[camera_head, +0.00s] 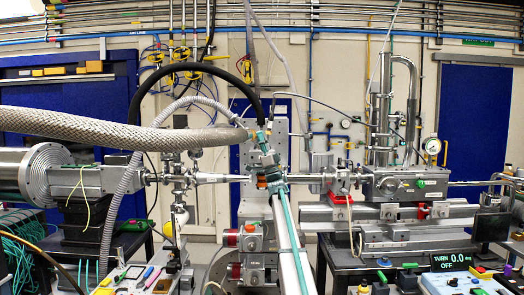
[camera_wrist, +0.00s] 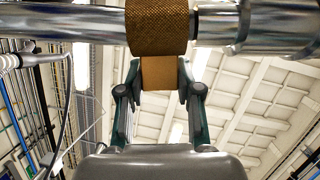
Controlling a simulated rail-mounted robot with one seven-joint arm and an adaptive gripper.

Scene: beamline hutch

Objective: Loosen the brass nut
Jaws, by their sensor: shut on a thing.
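The brass nut (camera_wrist: 157,28) shows at the top of the wrist view, a knurled brown-gold collar around a shiny horizontal pipe. A smoother brass-coloured part (camera_wrist: 160,73) extends from below it between my fingers. My gripper (camera_wrist: 160,88) is shut on this part, one finger on each side. In the head view my gripper (camera_head: 268,168) is at the beam pipe in the middle, with a small orange-brown patch of the nut (camera_head: 262,182) beside it. The rest of the nut is hidden there by my gripper.
A display (camera_head: 450,262) at the lower right reads "TURN 0.0 OFF". A thick braided hose (camera_head: 100,130) and a black hose (camera_head: 190,68) arch in from the left. A steel chamber (camera_head: 405,185) stands right of the nut. A cluttered bench fills the lower left.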

